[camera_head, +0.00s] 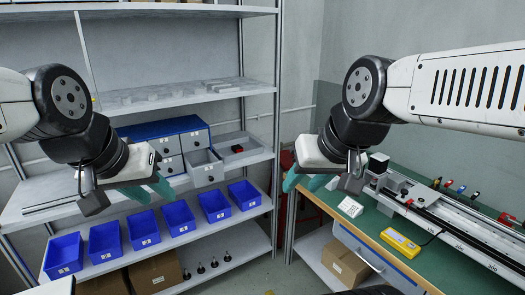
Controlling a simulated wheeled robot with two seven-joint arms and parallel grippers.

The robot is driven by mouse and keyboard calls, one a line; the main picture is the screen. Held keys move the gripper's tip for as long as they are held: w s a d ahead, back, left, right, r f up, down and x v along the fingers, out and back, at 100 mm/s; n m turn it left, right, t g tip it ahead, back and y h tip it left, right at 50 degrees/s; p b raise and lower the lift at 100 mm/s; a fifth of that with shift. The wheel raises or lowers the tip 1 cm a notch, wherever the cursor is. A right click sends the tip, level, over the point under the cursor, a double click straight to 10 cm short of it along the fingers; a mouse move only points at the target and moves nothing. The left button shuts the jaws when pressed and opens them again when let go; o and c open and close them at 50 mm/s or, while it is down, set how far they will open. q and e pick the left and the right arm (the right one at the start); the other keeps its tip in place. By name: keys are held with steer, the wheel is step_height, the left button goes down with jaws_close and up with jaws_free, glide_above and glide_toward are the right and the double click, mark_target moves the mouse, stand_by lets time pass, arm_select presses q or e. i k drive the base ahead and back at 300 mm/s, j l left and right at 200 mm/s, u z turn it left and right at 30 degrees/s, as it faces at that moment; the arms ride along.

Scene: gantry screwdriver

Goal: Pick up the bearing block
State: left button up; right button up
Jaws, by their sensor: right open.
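My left gripper (150,189) hangs in front of the shelf rack at the left, its two teal fingers apart and empty. My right gripper (303,181) is open and empty, in the air by the left end of the workbench. A small dark part (237,149) lies in an open grey drawer on the middle shelf. A dark block with a light top (378,163) stands at the near end of the gantry rail, partly behind my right gripper. I cannot tell for sure which of these is the bearing block.
The green workbench (455,268) at the right carries the gantry rail (450,222), a yellow device (400,241) and a white card (350,207). The shelf rack (185,98) holds a drawer cabinet (168,145) and, lower, several blue bins (145,229). Cardboard boxes (345,262) stand below.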

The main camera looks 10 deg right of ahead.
mark_target(237, 149)
steer(key=i+j+u, duration=0.3)
steer(key=i, duration=0.35)
steer(key=i+u, duration=0.35)
steer(key=i, duration=0.25)
